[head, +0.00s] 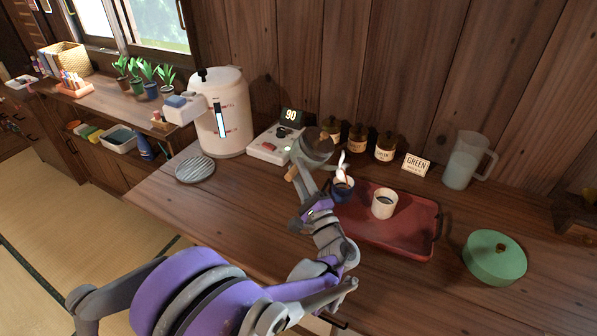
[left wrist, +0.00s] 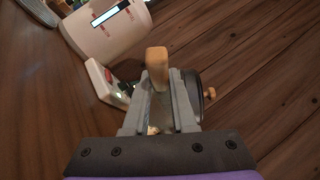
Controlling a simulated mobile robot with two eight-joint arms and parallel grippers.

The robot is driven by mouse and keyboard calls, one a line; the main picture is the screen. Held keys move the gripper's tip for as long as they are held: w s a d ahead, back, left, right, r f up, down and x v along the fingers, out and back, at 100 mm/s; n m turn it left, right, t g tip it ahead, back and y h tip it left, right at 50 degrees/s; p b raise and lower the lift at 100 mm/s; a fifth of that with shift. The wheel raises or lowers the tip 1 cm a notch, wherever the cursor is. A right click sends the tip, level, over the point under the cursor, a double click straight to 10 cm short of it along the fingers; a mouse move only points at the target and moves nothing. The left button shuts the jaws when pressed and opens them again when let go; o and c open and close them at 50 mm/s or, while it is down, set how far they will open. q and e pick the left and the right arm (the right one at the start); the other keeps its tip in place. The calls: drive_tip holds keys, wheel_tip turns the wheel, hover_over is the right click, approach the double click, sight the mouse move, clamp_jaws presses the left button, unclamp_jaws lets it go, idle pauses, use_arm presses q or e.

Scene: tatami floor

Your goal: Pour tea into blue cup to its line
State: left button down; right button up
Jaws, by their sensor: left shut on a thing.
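My left gripper (head: 297,175) is shut on the light wooden handle (left wrist: 157,62) of a dark grey teapot (head: 317,146). The teapot is held up behind and to the left of the blue cup, and its spout cannot be made out. In the left wrist view the handle stands between the fingers (left wrist: 158,95), with the pot's dark round body (left wrist: 206,82) partly hidden behind the right finger. The blue cup (head: 343,191) stands at the tray's left end, partly hidden by my arm, with a white wisp above it. Its line and tea level cannot be seen.
A white cup (head: 384,204) with dark liquid stands on the red tray (head: 405,238). A white water dispenser (head: 222,118), a scale-like device reading 90 (head: 270,145), several jars (head: 384,147), a pitcher (head: 466,160) and a green lidded pot (head: 495,258) stand around.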

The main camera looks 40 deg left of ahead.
use_arm(q)
drive_tip(key=shift+r+m, duration=0.2)
drive_tip(key=shift+m, duration=0.1)
idle(0.9)
drive_tip(key=shift+n+p, duration=0.4)
drive_tip(key=shift+n, duration=0.1)
drive_tip(key=shift+a+f+n+g+h+p, duration=0.1)
drive_tip(key=shift+f+n+g+h+p, duration=0.35)
drive_tip(key=shift+n+g+h+p, duration=0.45)
drive_tip(key=n+h+p, duration=0.2)
drive_tip(key=p, duration=0.1)
drive_tip(key=shift+r+g+p, duration=0.2)
drive_tip(key=shift+g+p, duration=0.2)
drive_tip(key=shift+f, duration=0.1)
